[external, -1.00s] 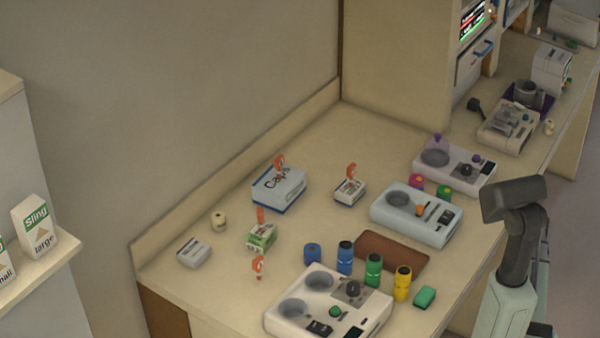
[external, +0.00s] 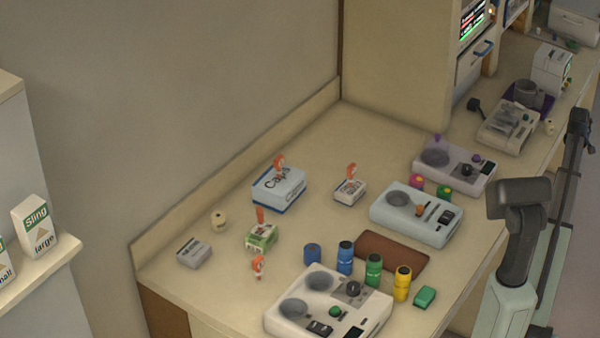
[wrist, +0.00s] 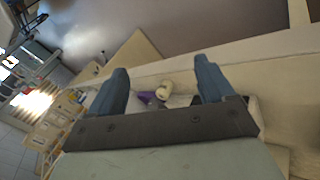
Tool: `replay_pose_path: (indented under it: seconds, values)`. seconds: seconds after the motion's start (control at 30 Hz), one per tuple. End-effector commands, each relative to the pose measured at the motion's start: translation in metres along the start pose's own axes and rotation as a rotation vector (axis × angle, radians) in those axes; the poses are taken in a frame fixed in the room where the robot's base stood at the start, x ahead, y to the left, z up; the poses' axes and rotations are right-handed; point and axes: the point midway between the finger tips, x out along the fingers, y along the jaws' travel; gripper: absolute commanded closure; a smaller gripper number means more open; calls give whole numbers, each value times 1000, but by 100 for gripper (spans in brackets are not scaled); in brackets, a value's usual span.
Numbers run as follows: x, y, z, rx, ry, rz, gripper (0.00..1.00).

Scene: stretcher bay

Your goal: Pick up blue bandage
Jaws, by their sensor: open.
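The blue bandage (external: 312,253) looks like a short blue roll standing on the counter in the external view. It is left of a taller blue bottle (external: 345,257) and behind the white two-bowl device. My gripper (wrist: 160,66) shows in the wrist view with two blue-grey fingers spread wide and nothing held between them. I cannot make out my gripper's fingers in the external view; my arm is at the right edge, well away from the blue roll. The blue roll cannot be made out in the wrist view.
A white device (external: 330,308), green bottle (external: 374,270), yellow bottle (external: 403,283) and brown mat (external: 392,249) lie near the blue roll. A green-and-white box (external: 262,236) and an orange-topped item (external: 258,267) are to its left. The counter behind it is mostly clear.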

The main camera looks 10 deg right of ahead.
Motion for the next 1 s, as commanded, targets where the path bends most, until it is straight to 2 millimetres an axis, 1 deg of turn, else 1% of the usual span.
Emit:
replay_pose_path:
  seconds: [0.03,0.17,0.2,0.27,0.33,0.37,0.4,0.47,0.5,0.57,0.6,0.67,0.7,0.77,0.8,0.97,1.0]
  values:
    - [-20,8,-13,8,14,10,18]
    - [-70,20,-43,29,46,25,18]
    - [-86,22,-53,35,58,28,18]
    - [-111,19,-72,40,77,28,18]
    - [-143,6,-100,39,104,16,18]
    - [-152,-4,-112,35,112,6,18]
    - [-162,-18,-126,29,122,-8,18]
    - [-173,-42,-144,15,133,-33,18]
    - [-178,-58,-156,3,140,-50,18]
    - [-185,-84,-173,-14,147,-76,18]
    - [-189,-102,-183,-27,153,-93,18]
    - [-196,-128,-198,-47,159,-120,18]
    - [-200,-146,-207,-60,163,-138,18]
    - [-207,-173,-220,-81,168,-165,18]
    - [-212,-191,-228,-96,171,-182,18]
    - [-234,-264,-256,-154,180,-248,18]
    - [-240,-282,-261,-169,180,-265,18]
